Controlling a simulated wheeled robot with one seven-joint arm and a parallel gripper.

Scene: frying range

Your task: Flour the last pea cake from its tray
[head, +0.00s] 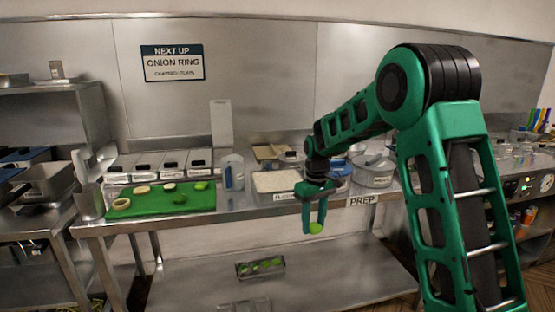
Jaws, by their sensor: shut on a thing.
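My gripper (316,222) is shut on a small round green pea cake (316,228). It hangs with the fingers pointing down, in front of the prep table's front edge and below the level of its top. A shallow tray of pale, flour-like stuff (276,198) sits on the table, behind and to the left of my gripper. A small dark tray (238,271) on the lower shelf holds several green pieces; I cannot tell from here exactly what they are.
A green board (150,213) with pale rings and green pieces lies on the table at left. A clear jug (232,172) stands between it and the flour tray. A lidded pot (373,172) stands at right. A wall sign (172,63) reads "NEXT UP ONION RING". The lower shelf is largely bare.

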